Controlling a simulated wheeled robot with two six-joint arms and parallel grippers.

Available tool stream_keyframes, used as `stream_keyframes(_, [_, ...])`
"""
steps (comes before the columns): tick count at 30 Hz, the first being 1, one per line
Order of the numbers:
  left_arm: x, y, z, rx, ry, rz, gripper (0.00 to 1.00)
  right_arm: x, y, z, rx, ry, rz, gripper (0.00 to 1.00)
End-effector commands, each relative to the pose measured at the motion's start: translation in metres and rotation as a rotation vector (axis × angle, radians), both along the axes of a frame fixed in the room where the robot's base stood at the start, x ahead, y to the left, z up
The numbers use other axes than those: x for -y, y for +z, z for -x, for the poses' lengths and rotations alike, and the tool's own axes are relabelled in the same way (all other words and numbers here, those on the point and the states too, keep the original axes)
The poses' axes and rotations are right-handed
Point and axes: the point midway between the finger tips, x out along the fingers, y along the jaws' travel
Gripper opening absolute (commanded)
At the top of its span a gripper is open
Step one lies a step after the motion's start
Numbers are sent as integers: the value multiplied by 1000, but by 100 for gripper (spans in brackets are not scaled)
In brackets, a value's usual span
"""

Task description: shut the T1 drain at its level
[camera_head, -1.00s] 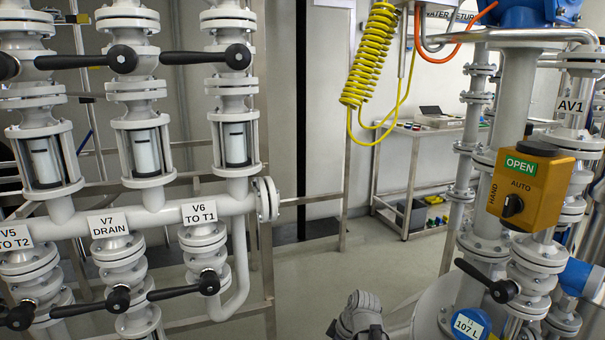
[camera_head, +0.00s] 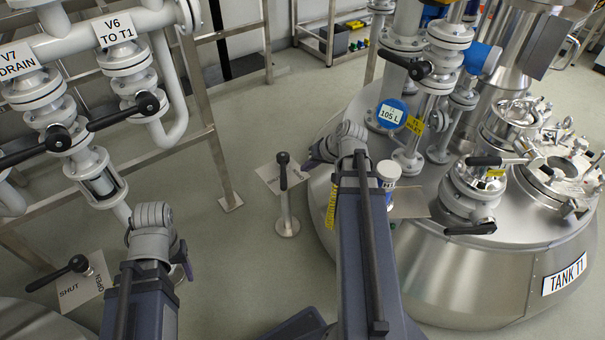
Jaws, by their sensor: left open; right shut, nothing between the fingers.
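Tank T1 (camera_head: 480,285) is a round steel vessel at right with a "TANK T1" plate. Its blue round gauge (camera_head: 391,113) reads 105 L. A floor post with a black lever (camera_head: 284,172) stands just left of the tank, over a pale plate (camera_head: 266,178) whose wording I cannot read. The lever points towards me. A yellow label on the tank side is too small to read. My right gripper (camera_head: 335,146) is shut and empty, right of the lever and apart from it, over the tank's edge. My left gripper (camera_head: 150,216) is open and empty, left of the lever.
Another black lever (camera_head: 62,272) with a SHUT/OPEN plate (camera_head: 82,290) is at lower left. The V7 drain (camera_head: 18,62) and V6 to T1 (camera_head: 120,30) pipes and a steel frame (camera_head: 215,150) fill the upper left.

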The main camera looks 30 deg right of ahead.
Motion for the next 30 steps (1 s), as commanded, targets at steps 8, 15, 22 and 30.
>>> stream_keyframes(8, [1,-27,0,-1,-4,3,58,-5,-27,-14,0,4,2,0])
stream_keyframes(15, [1,-60,0,0,-9,7,58,-13,-59,-33,0,4,1,0])
stream_keyframes(22, [2,-80,0,1,-6,8,58,-19,-80,-48,0,4,2,0])
stream_keyframes(30, [2,-81,0,0,-4,8,58,-20,-81,-50,0,1,2,0])
